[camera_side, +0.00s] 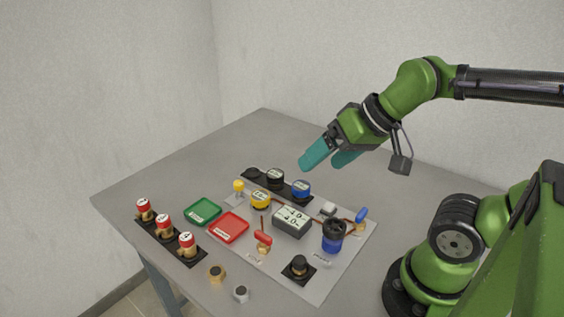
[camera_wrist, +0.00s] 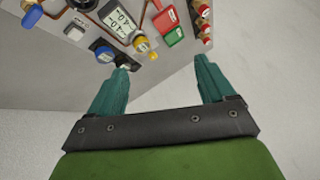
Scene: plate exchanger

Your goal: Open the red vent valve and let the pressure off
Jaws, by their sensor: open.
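The red vent valve (camera_side: 263,240) has a short red handle on a brass-coloured body. It stands near the front of the light panel (camera_side: 327,273), just right of the red tray. Its handle setting is too small to tell. My gripper (camera_side: 322,163) is open and empty, high above the back of the table and well apart from the valve. Its two teal fingers also show spread in the wrist view (camera_wrist: 162,65). A grey display box (camera_side: 291,221) with two readouts sits on the panel; it also shows in the wrist view (camera_wrist: 121,20). I cannot make out the valve in the wrist view.
A green tray (camera_side: 202,212) and a red tray (camera_side: 229,228) lie left of the valve. Several red-topped cylinders (camera_side: 164,224) stand in a left rack. The table's back left is clear.

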